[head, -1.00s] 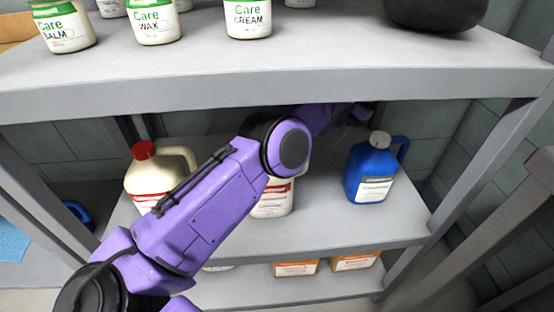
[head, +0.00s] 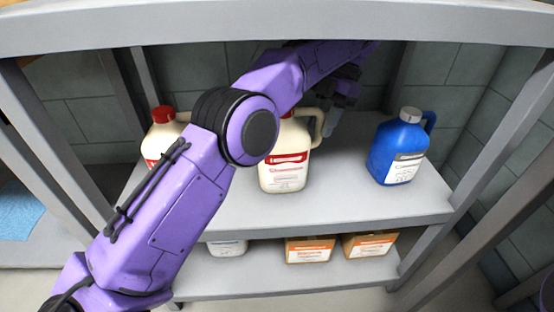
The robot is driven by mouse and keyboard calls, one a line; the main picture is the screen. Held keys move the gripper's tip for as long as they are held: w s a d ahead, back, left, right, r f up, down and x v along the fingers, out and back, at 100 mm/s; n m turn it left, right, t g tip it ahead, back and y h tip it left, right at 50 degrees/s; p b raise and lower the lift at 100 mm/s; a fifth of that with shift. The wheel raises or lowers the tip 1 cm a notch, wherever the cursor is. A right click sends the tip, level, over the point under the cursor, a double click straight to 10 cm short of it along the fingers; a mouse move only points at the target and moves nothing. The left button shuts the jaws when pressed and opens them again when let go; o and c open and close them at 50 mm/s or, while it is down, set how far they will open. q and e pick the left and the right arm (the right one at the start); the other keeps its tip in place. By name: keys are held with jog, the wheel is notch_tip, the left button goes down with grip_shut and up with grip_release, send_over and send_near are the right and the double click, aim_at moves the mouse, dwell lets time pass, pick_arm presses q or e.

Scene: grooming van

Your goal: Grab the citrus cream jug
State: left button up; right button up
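Three jugs stand upright on the middle shelf. A cream-coloured jug with a red-and-white label (head: 284,175) is in the centre, its top partly hidden by my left arm. A blue jug with a grey cap (head: 398,150) is on the right. The labels are too small to read, so I cannot tell which is citrus cream. My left gripper (head: 332,121) points down just right of the centre jug's handle; its finger opening is unclear. My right gripper is out of view.
The upper shelf's edge (head: 300,22) runs close above my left arm. Shelf posts (head: 500,135) stand at both sides. The lower shelf holds orange-and-white boxes (head: 310,250) and a white container (head: 228,248). Bare shelf lies between the centre and blue jugs.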

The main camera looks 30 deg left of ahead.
pick_arm(q)
jog(key=shift+w+d+f, duration=0.15)
jog(key=shift+w+d, duration=0.2)
jog(key=shift+d, duration=0.45)
grip_shut()
jog(key=shift+r, duration=0.2)
